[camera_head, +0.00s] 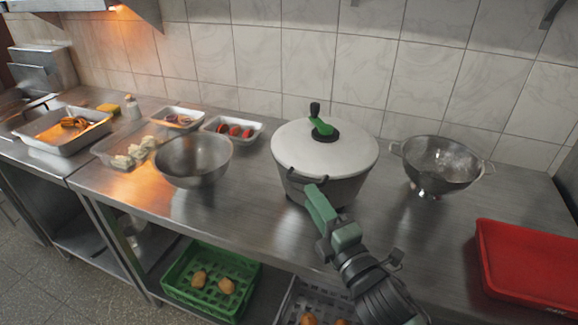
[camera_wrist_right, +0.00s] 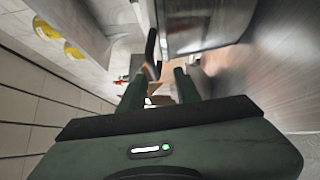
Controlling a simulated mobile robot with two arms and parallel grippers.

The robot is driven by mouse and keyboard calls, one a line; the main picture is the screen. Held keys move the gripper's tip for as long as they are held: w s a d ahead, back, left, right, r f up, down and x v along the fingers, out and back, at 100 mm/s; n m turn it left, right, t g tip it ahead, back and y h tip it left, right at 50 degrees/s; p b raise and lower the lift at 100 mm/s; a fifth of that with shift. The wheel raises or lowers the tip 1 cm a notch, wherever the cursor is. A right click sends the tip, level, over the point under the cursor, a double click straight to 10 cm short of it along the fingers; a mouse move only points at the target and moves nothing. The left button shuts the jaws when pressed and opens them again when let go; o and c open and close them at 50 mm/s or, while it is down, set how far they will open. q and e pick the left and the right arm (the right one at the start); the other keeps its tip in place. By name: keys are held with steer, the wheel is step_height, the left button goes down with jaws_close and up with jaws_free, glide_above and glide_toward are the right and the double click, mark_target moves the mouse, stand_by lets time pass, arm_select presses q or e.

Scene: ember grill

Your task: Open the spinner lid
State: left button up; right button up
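The spinner (camera_head: 325,187) stands upright on the steel counter, with its pale round lid (camera_head: 295,145) down on top. A black and green crank knob (camera_head: 320,126) sits at the lid's centre. A dark handle or latch (camera_head: 291,181) shows on the spinner's front side. My right gripper (camera_head: 313,190) is at the front of the spinner, beside that dark part. In the right wrist view its fingers (camera_wrist_right: 160,77) stand apart, with the dark part (camera_wrist_right: 151,52) near the tips and the spinner's metal wall (camera_wrist_right: 190,25) beyond. I cannot tell whether they touch. My left gripper is not in view.
A steel bowl (camera_head: 193,163) stands left of the spinner and a colander (camera_head: 441,163) right of it. Small food trays (camera_head: 236,140) sit behind the bowl. The counter between the bowl and spinner is clear.

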mark_target(304, 180)
steer(key=shift+w+d+r+p, duration=0.1)
steer(key=shift+w+r+p, duration=0.15)
steer(key=shift+r, duration=0.5)
steer(key=x, duration=0.3)
steer(key=p+x, duration=0.1)
steer(key=shift+w+a+f, duration=0.25)
steer(key=shift+w+a, duration=0.05)
steer(key=shift+w+r, duration=0.1)
steer(key=shift+w, duration=0.05)
jaws_close()
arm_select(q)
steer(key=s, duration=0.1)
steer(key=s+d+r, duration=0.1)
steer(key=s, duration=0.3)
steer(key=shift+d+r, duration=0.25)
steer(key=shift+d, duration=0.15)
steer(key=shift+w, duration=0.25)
